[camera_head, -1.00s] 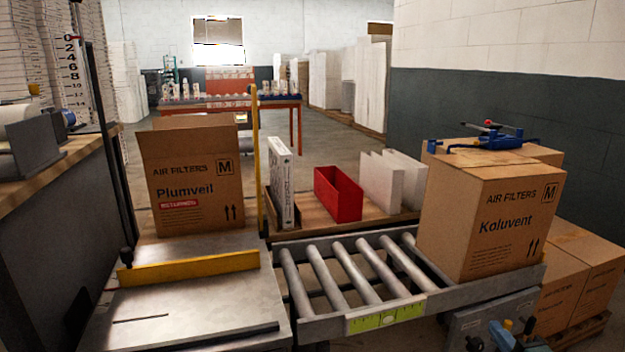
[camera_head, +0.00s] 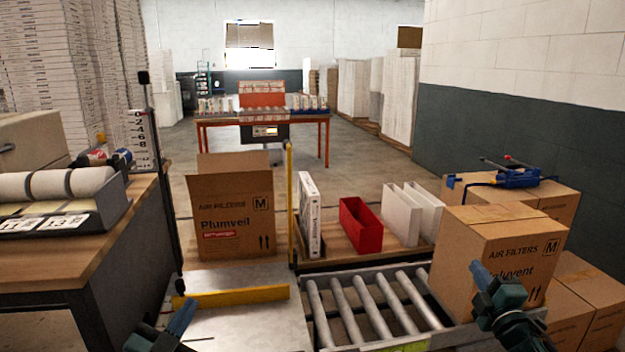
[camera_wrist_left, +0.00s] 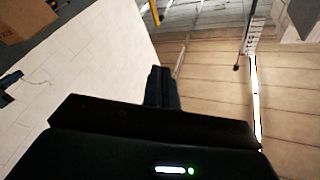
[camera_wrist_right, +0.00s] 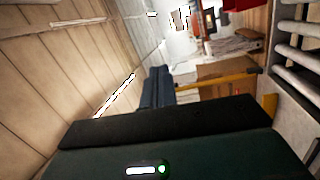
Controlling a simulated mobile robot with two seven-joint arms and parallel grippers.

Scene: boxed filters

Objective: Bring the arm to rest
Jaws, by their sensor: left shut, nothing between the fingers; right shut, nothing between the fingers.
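My left gripper (camera_head: 182,318) shows at the bottom left of the head view, in front of the metal bench plate, with its fingers shut and empty. Its shut fingers also show in the left wrist view (camera_wrist_left: 161,75). My right gripper (camera_head: 480,272) shows at the lower right of the head view, in front of the Koluvent carton (camera_head: 480,241), and covers part of its lettering. It is shut and empty, as the right wrist view (camera_wrist_right: 156,75) also shows. I cannot tell how far it is from the carton.
The open Plumveil carton (camera_head: 236,212) stands behind a yellow bar (camera_head: 230,296). A roller conveyor (camera_head: 370,305) leads to the Koluvent carton. A red bin (camera_head: 361,226) and white panels (camera_head: 412,212) stand behind it. A counter with rolls (camera_head: 85,182) is at left. A blue tool (camera_head: 515,178) lies on cartons.

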